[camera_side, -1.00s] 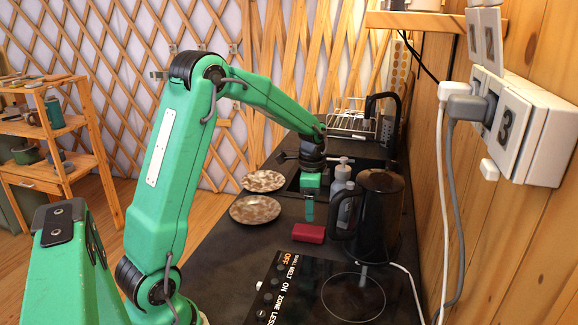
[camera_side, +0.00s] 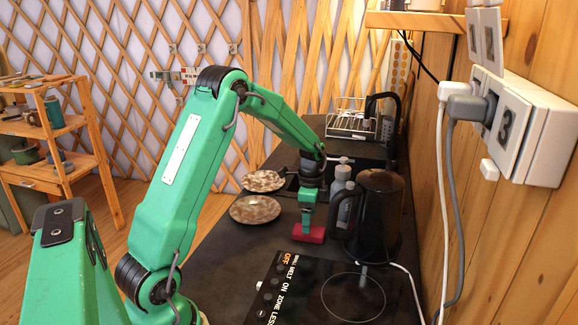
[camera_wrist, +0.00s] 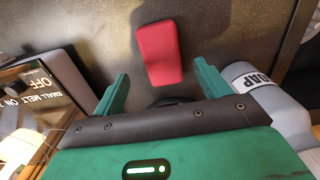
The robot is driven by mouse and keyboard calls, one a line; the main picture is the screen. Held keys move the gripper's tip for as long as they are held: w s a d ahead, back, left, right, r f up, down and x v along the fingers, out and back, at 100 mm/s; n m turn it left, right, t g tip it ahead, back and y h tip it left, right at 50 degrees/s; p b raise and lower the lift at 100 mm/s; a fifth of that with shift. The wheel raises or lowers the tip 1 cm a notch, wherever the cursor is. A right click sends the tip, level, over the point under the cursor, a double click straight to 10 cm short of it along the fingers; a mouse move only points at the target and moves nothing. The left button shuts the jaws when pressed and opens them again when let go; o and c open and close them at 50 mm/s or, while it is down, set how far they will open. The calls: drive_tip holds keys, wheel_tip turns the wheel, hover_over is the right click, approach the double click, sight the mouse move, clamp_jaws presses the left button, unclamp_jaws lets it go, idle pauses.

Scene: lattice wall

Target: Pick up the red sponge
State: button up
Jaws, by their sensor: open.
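The red sponge (camera_side: 308,235) lies flat on the dark countertop, between the plates and the black kettle. In the wrist view the sponge (camera_wrist: 159,54) is upper middle, beyond the fingertips and lined up with the gap between them. My gripper (camera_side: 307,222) points down just at the sponge in the side view, with its finger overlapping the near picture of it. In the wrist view my gripper (camera_wrist: 161,82) has its two green fingers wide apart and nothing between them. Whether a finger touches the sponge cannot be told.
Two speckled plates (camera_side: 255,209) (camera_side: 263,181) lie to the left. The cooktop (camera_side: 320,290) is in front. A wood wall bounds the right.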

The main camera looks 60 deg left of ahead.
drive_tip(key=shift+w+a+f, duration=0.1)
drive_tip(key=shift+f, duration=2.5)
drive_tip(key=c, duration=1)
drive_tip(key=shift+r, duration=0.1)
wheel_tip(320, 180, up, 9)
drive_tip(key=shift+r, duration=0.45)
